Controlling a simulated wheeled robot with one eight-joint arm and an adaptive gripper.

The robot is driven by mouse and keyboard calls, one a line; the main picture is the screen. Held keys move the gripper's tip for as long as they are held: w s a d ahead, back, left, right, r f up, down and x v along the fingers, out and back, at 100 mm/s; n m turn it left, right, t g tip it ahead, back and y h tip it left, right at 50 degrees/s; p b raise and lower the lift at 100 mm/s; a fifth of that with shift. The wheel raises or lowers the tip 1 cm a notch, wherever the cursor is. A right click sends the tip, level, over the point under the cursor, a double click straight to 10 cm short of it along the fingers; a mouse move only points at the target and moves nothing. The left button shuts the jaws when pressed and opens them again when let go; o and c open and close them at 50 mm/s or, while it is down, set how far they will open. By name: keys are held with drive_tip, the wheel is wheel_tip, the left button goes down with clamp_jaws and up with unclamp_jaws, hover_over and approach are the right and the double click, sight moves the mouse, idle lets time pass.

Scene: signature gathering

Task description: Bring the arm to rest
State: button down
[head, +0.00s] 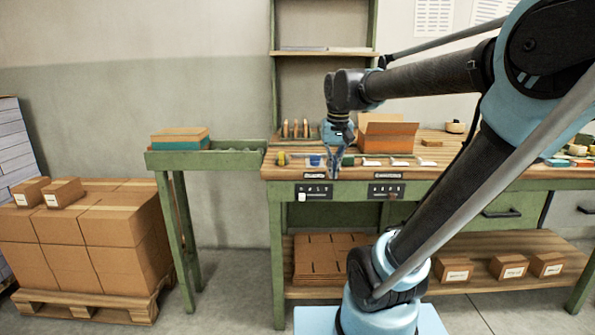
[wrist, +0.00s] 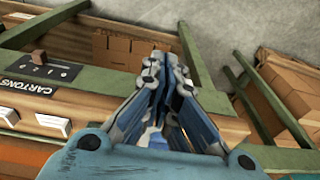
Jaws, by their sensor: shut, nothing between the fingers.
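My arm reaches from the lower right over the workbench in the head view. My gripper (head: 336,170) points down above the front edge of the wooden workbench (head: 440,172). Its blue fingers are together with nothing between them. In the wrist view the shut gripper (wrist: 155,75) fills the middle, with its fingertips in front of the shelf below the bench. An open orange-brown carton (head: 388,135) stands on the bench behind and to the right of the gripper.
A green side stand (head: 205,160) bears a teal-and-orange box (head: 180,139). Stacked cartons (head: 110,215) sit on a pallet at left. Small items lie along the bench front beside the gripper.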

drive_tip(key=s+d+f, duration=0.4)
drive_tip(key=s+f, duration=0.3)
drive_tip(key=f, duration=0.1)
drive_tip(key=s+d+f, duration=0.4)
drive_tip(key=s+f, duration=0.3)
drive_tip(key=f, duration=0.2)
drive_tip(key=shift+s+f+t, duration=0.3)
